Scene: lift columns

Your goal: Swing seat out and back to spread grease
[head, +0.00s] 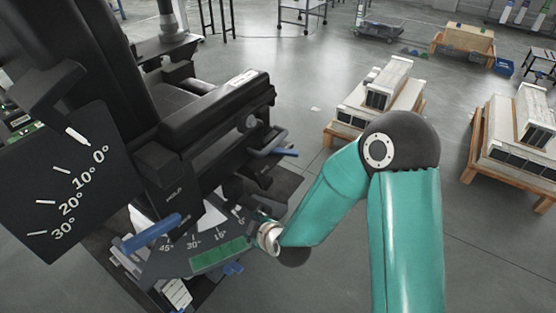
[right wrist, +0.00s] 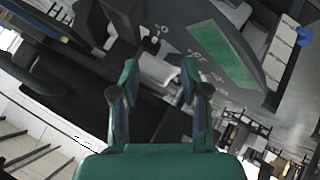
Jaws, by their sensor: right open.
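The black seat (head: 180,100) fills the left of the head view, with a padded armrest (head: 220,105) on its near side. A dark angle plate (head: 65,185) marked 0° to 30° is at the far left. Below the seat is a second scale plate (head: 175,250) with a green panel (head: 220,254), which also shows in the right wrist view (right wrist: 222,52). My right arm reaches to the scale plate's right end; its fingers are hidden in the head view. In the right wrist view my right gripper (right wrist: 158,78) is open, its fingers apart beside dark seat parts. My left gripper is not visible.
Wooden pallets with pale boxed units (head: 385,85) (head: 520,130) stand to the right.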

